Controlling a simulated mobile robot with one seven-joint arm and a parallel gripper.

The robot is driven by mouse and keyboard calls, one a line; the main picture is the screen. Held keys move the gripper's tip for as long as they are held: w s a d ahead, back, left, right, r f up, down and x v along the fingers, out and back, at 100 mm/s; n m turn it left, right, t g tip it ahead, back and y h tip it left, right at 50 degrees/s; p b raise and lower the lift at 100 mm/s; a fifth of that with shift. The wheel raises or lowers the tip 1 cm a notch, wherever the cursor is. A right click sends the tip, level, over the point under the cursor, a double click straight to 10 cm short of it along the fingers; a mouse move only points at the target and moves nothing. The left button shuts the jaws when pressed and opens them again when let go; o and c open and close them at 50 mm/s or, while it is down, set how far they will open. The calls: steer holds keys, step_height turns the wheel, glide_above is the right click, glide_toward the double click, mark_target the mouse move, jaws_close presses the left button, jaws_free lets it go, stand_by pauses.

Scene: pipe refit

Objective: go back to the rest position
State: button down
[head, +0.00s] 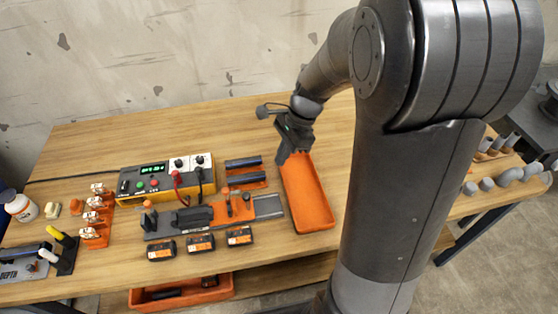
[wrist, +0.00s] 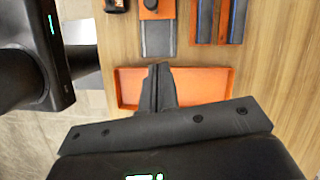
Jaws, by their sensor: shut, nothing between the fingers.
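My gripper (head: 282,158) is above the left far part of an orange tray (head: 308,195) on the wooden workbench. Its fingers are shut and hold nothing. In the wrist view, the closed fingertips (wrist: 158,72) show in front of the orange tray (wrist: 205,82), which looks empty. My arm rises from the right and reaches over the bench, hiding part of its right side. I cannot tell the exact height of the fingers above the tray.
Left of the tray are dark bars in an orange holder (head: 247,182), a grey rail fixture (head: 268,207), a yellow meter box (head: 165,182) and several small battery blocks (head: 200,243). Grey pipe fittings (head: 487,184) stand at the right. An orange bin (head: 180,295) is below the bench.

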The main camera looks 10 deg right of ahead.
stand_by(0.4)
steer(key=s+d+r+n+t+h, duration=0.2)
steer(key=s+r+n+t+h, duration=0.2)
steer(key=s+r+n, duration=1)
steer(key=shift+s+d+r+n+t, duration=0.15)
steer(key=shift+s+d+n+t, duration=0.25)
steer(key=shift+s+n+t, duration=0.55)
steer(key=shift+m+t, duration=0.25)
steer(key=shift+t, duration=0.1)
